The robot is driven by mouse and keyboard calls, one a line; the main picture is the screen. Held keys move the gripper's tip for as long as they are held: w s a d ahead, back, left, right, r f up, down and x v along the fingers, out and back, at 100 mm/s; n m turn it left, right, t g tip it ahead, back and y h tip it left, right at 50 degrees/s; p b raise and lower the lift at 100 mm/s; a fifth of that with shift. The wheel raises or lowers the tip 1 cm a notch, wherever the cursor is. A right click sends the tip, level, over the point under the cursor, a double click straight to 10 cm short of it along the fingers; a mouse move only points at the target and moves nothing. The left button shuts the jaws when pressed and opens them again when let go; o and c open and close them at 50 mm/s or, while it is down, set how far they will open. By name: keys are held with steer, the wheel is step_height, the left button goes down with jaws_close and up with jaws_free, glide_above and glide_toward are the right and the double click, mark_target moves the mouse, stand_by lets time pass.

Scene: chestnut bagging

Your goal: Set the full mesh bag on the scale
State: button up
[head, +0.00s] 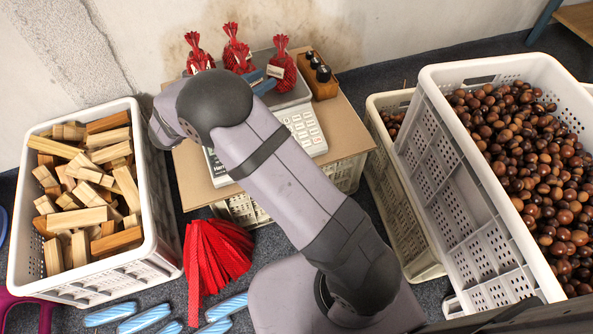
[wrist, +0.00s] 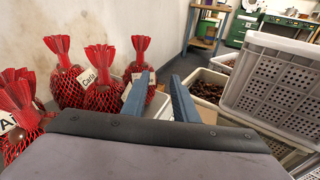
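Several full red mesh bags with tied tops and paper labels stand together at the back of the table. In the head view they include a left bag (head: 198,62), a middle bag (head: 234,50) and a right bag (head: 285,73). They stand in a grey tray (head: 296,97) behind the keypad of the white scale (head: 304,130); my arm hides part of the scale. My gripper (head: 265,80) has blue fingers beside the right bag.
A crate of wood blocks (head: 148,190) stands left; a crate of chestnuts (head: 440,190) stands right. A wooden holder with dark bottles (head: 322,85) sits right of the bags. Empty red mesh (head: 213,255) and blue-striped pieces (head: 145,318) lie in front. A wall rises close behind.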

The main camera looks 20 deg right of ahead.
steer(key=s+d+f+m+g+y, duration=0.3)
steer(key=s+d+m+g, duration=0.15)
steer(key=s, duration=0.35)
steer(key=s+d+f+m+g+y, duration=0.3)
steer(key=s+m, duration=0.2)
steer(key=s, duration=0.3)
steer(key=s+a+f+m+y, duration=0.1)
steer(key=s+a+m+y, duration=0.2)
steer(key=s+m, duration=0.3)
steer(key=s+a+f+m+y, duration=0.2)
steer(key=s+a+m+y, duration=0.2)
steer(key=s+m+y, duration=0.2)
steer(key=shift+f+m, duration=0.25)
steer(key=shift+m, duration=0.2)
steer(key=shift+t, duration=0.25)
step_height(320, 180, up, 48)
steer(key=p, duration=4.8)
steer(key=shift+r, duration=0.25)
